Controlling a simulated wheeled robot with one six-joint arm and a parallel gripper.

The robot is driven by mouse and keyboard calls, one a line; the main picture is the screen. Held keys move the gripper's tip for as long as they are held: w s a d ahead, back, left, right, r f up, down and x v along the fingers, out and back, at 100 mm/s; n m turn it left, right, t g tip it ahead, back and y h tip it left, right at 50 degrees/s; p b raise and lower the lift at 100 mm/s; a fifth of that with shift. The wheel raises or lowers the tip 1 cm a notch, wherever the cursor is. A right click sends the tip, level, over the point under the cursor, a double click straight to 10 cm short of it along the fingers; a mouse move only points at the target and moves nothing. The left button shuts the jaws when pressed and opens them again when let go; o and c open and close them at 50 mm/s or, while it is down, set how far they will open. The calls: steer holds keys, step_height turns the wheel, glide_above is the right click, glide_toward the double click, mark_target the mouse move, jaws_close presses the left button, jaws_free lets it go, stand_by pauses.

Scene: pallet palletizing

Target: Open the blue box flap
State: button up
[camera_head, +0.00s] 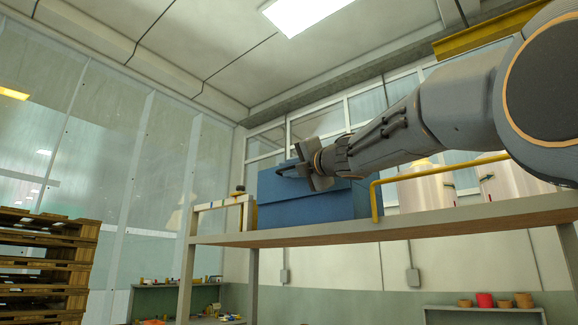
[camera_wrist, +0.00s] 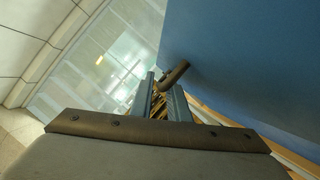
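The blue box (camera_head: 318,207) stands on a wooden shelf, with its flap (camera_head: 342,184) lying down over the upper front. My gripper (camera_head: 288,171) is in front of the box's upper left part and covers some of it. In the wrist view, the blue surface (camera_wrist: 245,60) fills the right side. The two fingers of my gripper (camera_wrist: 160,98) stand apart there, with a gap between them. A short dark rod (camera_wrist: 174,74) shows at the fingertips beside the blue surface. I cannot tell whether the fingers touch it.
The wooden shelf (camera_head: 420,222) has a yellow rail (camera_head: 376,195) right of the box and a pale frame (camera_head: 222,203) at its left end. Pale containers (camera_head: 428,190) stand behind my arm. Stacked pallets (camera_head: 45,262) are at far left. Open air lies left of the box.

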jaws_close()
stand_by(1.5)
